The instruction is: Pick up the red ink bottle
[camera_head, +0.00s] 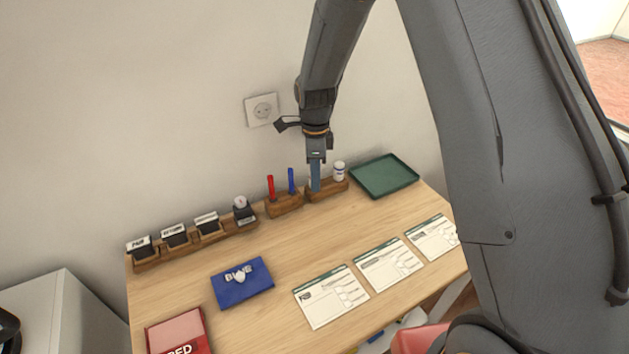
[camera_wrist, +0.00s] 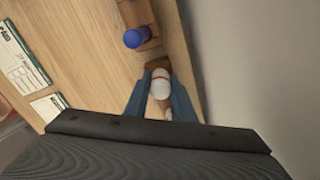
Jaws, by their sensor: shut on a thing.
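The red ink bottle (camera_wrist: 160,84) is white with a red band and sits between the fingers of my gripper (camera_wrist: 160,92) in the wrist view. My gripper (camera_head: 315,184) points down at the left place of the wooden bottle holder (camera_head: 328,192) and is shut on this bottle. In the head view the fingers hide most of the bottle. I cannot tell whether its base still rests in the holder. A second white bottle (camera_head: 339,171), with a bluish band, stands at the right of the same holder.
A holder with a red marker (camera_head: 270,187) and a blue marker (camera_head: 291,181) stands just left. Stamps (camera_head: 207,223) line the back left. A green tray (camera_head: 384,176) lies to the right. A blue ink pad (camera_head: 243,284) and forms (camera_head: 331,297) lie in front. The wall is close behind.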

